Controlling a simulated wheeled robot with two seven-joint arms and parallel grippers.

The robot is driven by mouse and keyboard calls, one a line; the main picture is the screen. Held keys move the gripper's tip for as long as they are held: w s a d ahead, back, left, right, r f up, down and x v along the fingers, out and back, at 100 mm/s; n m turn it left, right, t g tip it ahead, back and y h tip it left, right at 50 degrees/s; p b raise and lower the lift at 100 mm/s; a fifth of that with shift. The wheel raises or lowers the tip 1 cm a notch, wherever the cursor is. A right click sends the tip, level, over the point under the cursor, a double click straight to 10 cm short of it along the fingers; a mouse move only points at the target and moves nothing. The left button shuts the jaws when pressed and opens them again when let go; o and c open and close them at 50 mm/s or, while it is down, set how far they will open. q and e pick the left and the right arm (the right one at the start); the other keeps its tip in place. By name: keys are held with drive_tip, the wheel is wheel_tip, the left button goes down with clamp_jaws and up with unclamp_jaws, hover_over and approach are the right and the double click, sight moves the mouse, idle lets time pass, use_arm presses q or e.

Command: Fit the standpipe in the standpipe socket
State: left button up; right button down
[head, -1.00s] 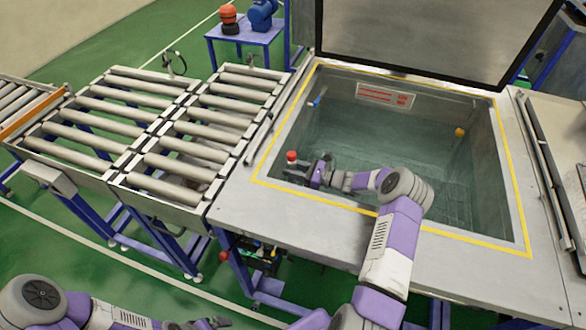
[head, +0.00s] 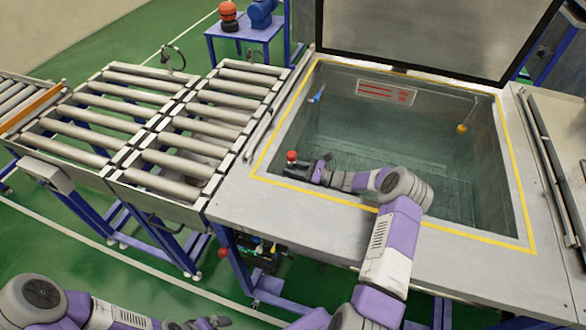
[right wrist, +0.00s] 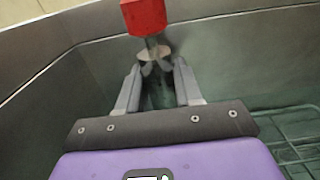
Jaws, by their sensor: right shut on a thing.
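The standpipe (head: 291,156) shows as a red cap above my right gripper (head: 294,170), near the left front corner inside the tank. In the right wrist view, the red top (right wrist: 145,15) has a pale disc under it. The fingers of the right gripper (right wrist: 157,72) close on the standpipe just below that disc. The pipe's lower end is hidden, and I cannot make out the standpipe socket. I cannot tell whether the pipe touches the floor. My left gripper (head: 212,322) is low at the bottom edge, away from the tank; its jaws are unclear.
The open tank has a steel rim (head: 235,205) with a yellow line and a raised lid (head: 410,35). A yellow ball (head: 462,128) and a blue fitting (head: 318,97) are inside at the back. A roller conveyor (head: 150,130) stands to the left. The tank's middle is clear.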

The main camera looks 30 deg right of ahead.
drive_tip(key=shift+f+b, duration=0.3)
drive_tip(key=shift+f, duration=0.05)
drive_tip(key=c, duration=0.7)
unclamp_jaws()
drive_tip(key=shift+o, duration=0.2)
drive_tip(key=shift+f, duration=0.1)
drive_tip(key=v, duration=0.7)
drive_tip(key=shift+s+d+p, duration=0.2)
drive_tip(key=shift+p, duration=0.1)
